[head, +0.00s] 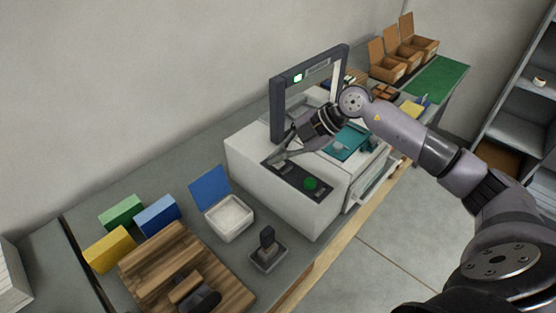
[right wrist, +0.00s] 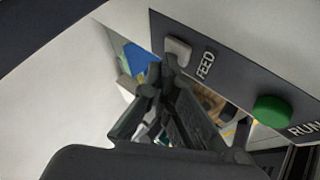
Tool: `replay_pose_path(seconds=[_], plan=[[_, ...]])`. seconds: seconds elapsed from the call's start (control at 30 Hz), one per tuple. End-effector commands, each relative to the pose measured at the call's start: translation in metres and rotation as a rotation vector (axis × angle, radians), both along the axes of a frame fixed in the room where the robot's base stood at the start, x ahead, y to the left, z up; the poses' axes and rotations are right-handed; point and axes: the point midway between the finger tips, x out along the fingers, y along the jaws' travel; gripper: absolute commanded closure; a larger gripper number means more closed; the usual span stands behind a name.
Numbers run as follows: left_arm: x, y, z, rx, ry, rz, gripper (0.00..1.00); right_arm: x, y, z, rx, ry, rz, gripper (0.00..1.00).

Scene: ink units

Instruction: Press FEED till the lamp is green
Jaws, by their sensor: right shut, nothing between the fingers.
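The white machine (head: 245,160) has a dark control panel on its front top edge. The pale FEED button (right wrist: 178,48) is on that panel, beside the word FEED. The green RUN button (head: 310,184) sits farther along the panel and also shows in the right wrist view (right wrist: 272,111). The lamp (head: 298,78) on the dark gantry glows green. My right gripper (head: 274,161) is shut and empty, its fingertips (right wrist: 168,63) right at the FEED button. I cannot tell whether they touch it. My left gripper is not in view.
A white open box with a blue lid (head: 229,222), a small stamp-like tool in a tray (head: 268,255), coloured blocks (head: 110,250) and a wooden rack (head: 150,262) stand left of the machine. Cardboard boxes (head: 386,67) and a green mat (head: 438,78) are beyond it.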

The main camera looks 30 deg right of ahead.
Motion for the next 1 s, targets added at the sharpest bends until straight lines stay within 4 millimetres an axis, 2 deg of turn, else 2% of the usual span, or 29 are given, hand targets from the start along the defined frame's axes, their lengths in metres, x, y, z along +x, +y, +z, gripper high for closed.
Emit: replay_pose_path(seconds=[0.4, 0.77, 1.0], plan=[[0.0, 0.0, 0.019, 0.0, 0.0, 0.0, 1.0, 0.0, 0.0, 0.019, -0.001, 0.001, 0.0, 1.0], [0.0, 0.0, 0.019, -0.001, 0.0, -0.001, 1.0, 0.0, 0.0, 0.02, 0.0, 0.001, 0.001, 1.0], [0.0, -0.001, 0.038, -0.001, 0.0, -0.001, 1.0, 0.0, 0.0, 0.04, -0.001, 0.0, -0.001, 1.0]])
